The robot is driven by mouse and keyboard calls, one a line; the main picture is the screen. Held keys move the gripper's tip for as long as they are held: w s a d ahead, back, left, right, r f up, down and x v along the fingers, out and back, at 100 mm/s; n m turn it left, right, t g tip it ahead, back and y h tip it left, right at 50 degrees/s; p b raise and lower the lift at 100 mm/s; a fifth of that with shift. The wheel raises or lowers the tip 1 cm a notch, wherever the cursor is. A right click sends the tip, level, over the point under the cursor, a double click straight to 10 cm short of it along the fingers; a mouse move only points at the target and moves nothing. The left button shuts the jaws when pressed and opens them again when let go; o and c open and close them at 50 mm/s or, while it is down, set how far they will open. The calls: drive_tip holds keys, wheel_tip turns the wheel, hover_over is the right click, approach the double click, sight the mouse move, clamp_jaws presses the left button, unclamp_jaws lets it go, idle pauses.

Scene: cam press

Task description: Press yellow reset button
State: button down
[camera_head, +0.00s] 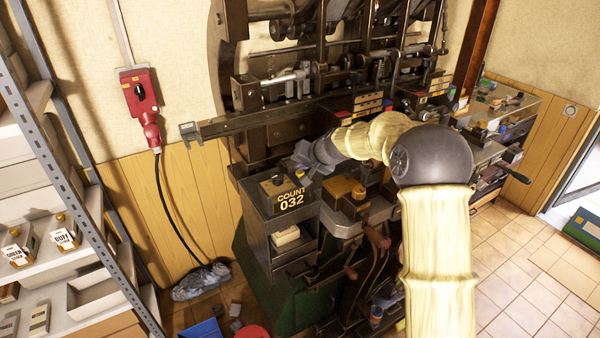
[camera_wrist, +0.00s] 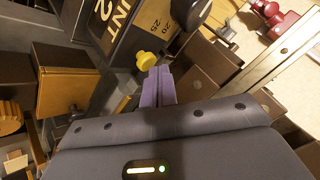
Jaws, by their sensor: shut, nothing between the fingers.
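The yellow reset button (camera_wrist: 147,60) is a small round-headed knob on the side of the dark counter box marked COUNT in the wrist view. My gripper (camera_wrist: 160,71) has its two purple fingers shut together with nothing between them. Their tips are right beside the button, just below and to the right of it in the picture; I cannot tell whether they touch it. I cannot make out the button clearly there.
A black dial knob (camera_wrist: 192,12) sits on the box near my fingers. A wooden-faced block (camera_wrist: 62,80) stands to the left in the wrist view. The large dark press (camera_head: 290,130) rises behind. A red switch box (camera_head: 139,92) hangs on the wall. Tiled floor is clear at right.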

sight(302, 174)
drive_tip(key=shift+f+b, duration=0.4)
drive_tip(key=shift+f, duration=0.05)
idle(0.4)
drive_tip(key=shift+r, duration=0.15)
drive_tip(key=shift+r+p, duration=0.65)
drive_tip(key=shift+r, duration=0.2)
drive_tip(key=shift+r, duration=0.1)
drive_tip(key=shift+r+p, duration=1.85)
drive_tip(key=shift+r, duration=0.6)
